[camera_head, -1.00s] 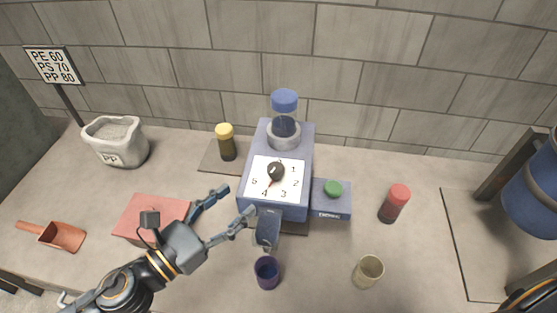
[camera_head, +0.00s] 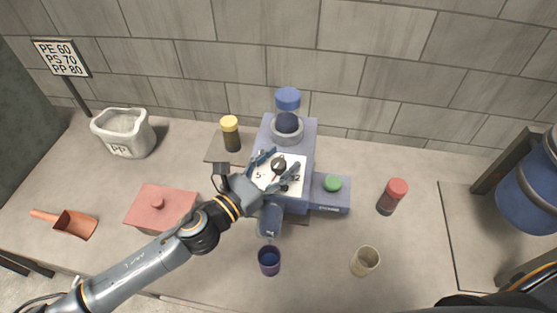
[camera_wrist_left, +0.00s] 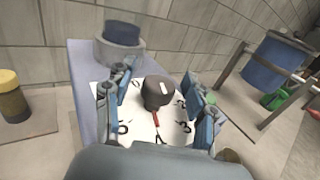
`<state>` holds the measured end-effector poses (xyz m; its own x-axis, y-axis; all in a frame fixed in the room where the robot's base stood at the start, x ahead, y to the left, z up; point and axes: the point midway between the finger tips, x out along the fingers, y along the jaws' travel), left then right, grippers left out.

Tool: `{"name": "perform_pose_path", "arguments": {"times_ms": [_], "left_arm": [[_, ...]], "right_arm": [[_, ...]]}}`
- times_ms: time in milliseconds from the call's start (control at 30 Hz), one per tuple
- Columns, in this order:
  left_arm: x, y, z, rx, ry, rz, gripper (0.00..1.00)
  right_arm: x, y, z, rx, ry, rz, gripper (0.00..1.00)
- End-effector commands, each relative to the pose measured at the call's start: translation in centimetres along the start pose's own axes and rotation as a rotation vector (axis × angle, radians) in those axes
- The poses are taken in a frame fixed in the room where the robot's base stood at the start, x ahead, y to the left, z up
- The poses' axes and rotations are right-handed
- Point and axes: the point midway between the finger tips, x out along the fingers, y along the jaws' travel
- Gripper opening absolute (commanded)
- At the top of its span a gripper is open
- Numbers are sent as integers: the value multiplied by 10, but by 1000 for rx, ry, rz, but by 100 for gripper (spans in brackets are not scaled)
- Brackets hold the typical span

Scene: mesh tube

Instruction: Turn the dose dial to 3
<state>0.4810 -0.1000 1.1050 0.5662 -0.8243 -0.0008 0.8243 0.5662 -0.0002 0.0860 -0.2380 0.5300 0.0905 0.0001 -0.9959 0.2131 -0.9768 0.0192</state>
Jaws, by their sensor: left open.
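The dose dial is a black knob (camera_head: 279,165) on a white numbered face (camera_head: 291,187) on the front of the blue machine (camera_head: 307,150). My left gripper (camera_head: 280,160) is open in front of the face, with its fingers on either side of the knob. In the left wrist view the knob (camera_wrist_left: 157,92) sits between the open fingers (camera_wrist_left: 158,98), with a gap on each side. A red pointer (camera_wrist_left: 157,118) extends below the knob there. My arm and gripper hide part of the face and some numbers. My right gripper is not in view.
A green button (camera_head: 333,183) is on the box right of the machine. A blue cup (camera_head: 269,260) and a beige cup (camera_head: 365,261) stand in front. A yellow-capped jar (camera_head: 231,134) is left, a red-capped jar (camera_head: 392,197) right, and a red lidded box (camera_head: 160,205) lies beside my left arm.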

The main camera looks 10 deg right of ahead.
Motion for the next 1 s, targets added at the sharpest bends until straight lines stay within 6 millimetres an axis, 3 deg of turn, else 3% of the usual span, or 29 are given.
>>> {"name": "perform_pose_path", "arguments": {"times_ms": [67,333,667,1000], "left_arm": [[0,0,0,0,0,0,56],[0,0,0,0,0,0,1],[0,-1,1,-2,-1,37,0],[0,-2,3,-7,-2,256,0]], "right_arm": [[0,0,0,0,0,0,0],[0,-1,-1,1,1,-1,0],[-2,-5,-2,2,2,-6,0],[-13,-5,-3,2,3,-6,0]]}}
